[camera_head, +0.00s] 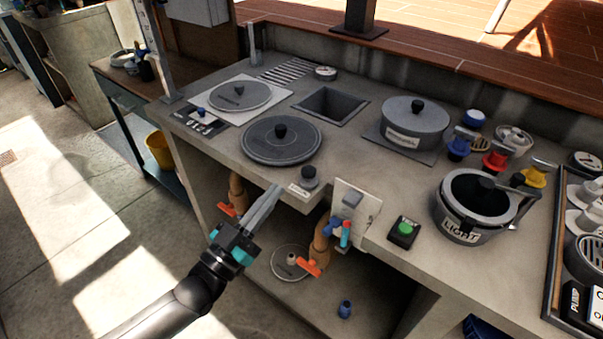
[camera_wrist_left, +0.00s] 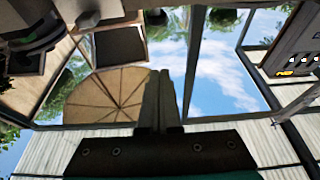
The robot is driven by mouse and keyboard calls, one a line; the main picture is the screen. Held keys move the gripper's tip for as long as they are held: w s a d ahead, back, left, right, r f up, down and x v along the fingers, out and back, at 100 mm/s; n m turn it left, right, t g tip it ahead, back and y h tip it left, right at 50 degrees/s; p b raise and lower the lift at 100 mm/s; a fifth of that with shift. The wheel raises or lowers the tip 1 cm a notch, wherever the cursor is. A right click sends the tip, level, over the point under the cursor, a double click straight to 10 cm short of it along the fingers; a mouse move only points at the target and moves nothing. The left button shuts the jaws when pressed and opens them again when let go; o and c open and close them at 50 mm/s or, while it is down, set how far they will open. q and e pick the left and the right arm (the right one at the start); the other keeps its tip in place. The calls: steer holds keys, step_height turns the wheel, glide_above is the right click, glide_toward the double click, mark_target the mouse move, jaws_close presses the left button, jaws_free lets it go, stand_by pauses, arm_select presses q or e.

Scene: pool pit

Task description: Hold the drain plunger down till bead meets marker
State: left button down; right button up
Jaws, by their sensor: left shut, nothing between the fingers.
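My left gripper (camera_head: 274,192) is shut and empty. Its fingertips are just left of the knob in the head view, at about the counter edge; I cannot tell whether they touch anything. In the left wrist view its closed fingers (camera_wrist_left: 158,100) point at sky and a parasol, with the knob out of sight. I cannot make out which parts are the bead and marker.
A dark round lid (camera_head: 281,141) lies behind the knob. A white valve plate (camera_head: 352,212) with red and blue parts hangs on the front edge. Orange-handled pipes (camera_head: 314,258) are below.

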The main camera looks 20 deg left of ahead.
arm_select(q)
steer(key=shift+w, duration=0.1)
step_height(320, 180, up, 3)
glide_above(308, 175)
steer(key=a, duration=0.1)
steer(key=shift+s+r+b, duration=0.15)
steer(key=shift+s+b, duration=0.15)
steer(key=shift+b, duration=0.1)
step_height(308, 175, down, 3)
steer(key=shift+b, duration=0.65)
steer(key=shift+s+f, duration=0.1)
steer(key=shift+f, duration=0.4)
arm_select(e)
steer(key=w, duration=0.1)
steer(key=w+d+f, duration=0.1)
steer(key=w+f, duration=0.1)
steer(key=shift+d+f+t, duration=0.1)
steer(key=shift+d+t, duration=0.2)
arm_select(q)
steer(key=shift+f, duration=0.15)
arm_select(e)
steer(key=shift+s, duration=0.15)
